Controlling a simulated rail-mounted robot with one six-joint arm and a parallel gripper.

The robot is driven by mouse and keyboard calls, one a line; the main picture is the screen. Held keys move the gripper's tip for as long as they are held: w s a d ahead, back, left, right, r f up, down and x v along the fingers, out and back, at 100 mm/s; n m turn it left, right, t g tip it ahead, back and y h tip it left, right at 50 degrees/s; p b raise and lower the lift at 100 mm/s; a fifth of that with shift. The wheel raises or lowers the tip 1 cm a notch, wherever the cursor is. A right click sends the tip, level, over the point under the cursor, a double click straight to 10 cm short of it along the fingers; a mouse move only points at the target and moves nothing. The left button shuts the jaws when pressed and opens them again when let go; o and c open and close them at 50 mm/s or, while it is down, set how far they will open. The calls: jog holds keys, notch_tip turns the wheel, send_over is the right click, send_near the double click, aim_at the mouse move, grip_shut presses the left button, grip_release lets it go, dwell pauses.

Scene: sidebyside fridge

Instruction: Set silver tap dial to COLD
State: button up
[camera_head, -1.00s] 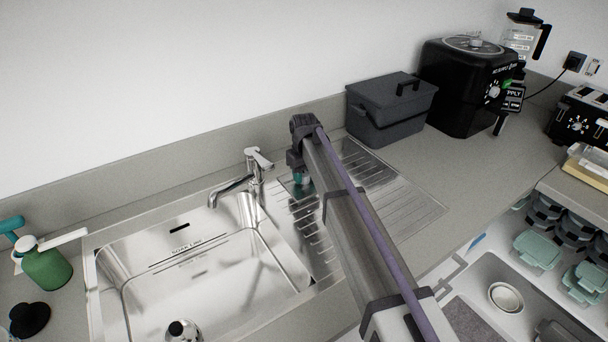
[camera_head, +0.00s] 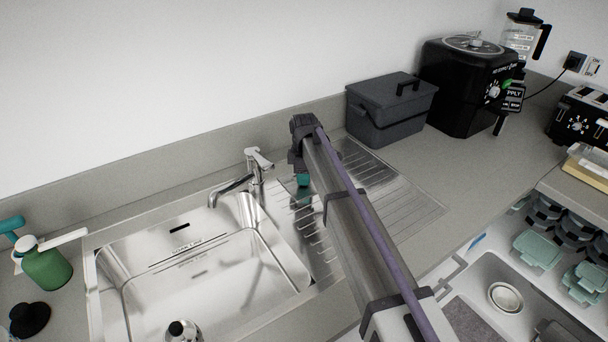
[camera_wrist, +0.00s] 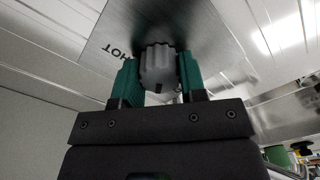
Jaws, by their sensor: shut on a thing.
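The silver tap dial (camera_wrist: 158,66) is a ridged grey knob on a brushed metal plate (camera_wrist: 205,22). My gripper (camera_wrist: 157,72) has its two green fingers on either side of the knob, shut on it. A dark mark shows on the knob's edge on the side towards my gripper's body. The word HOT shows upside down on the plate, left of the knob. No COLD label can be read. In the head view my gripper (camera_head: 303,180) is over the drainer beside the sink, and my arm hides the dial.
A chrome faucet (camera_head: 254,178) stands left of my gripper, behind the steel sink (camera_head: 205,275). A dark lidded bin (camera_head: 391,110) stands behind and right of my arm. A green bottle (camera_head: 46,268) is at the far left. The ridged drainer (camera_head: 395,190) to the right is clear.

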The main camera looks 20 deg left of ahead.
jog(key=n, duration=0.5)
dwell(0.5)
jog(key=o, duration=0.9)
jog(key=shift+r, duration=0.1)
notch_tip(320, 180, up, 11)
jog(key=p, duration=1.1)
jog(key=shift+f, duration=0.2)
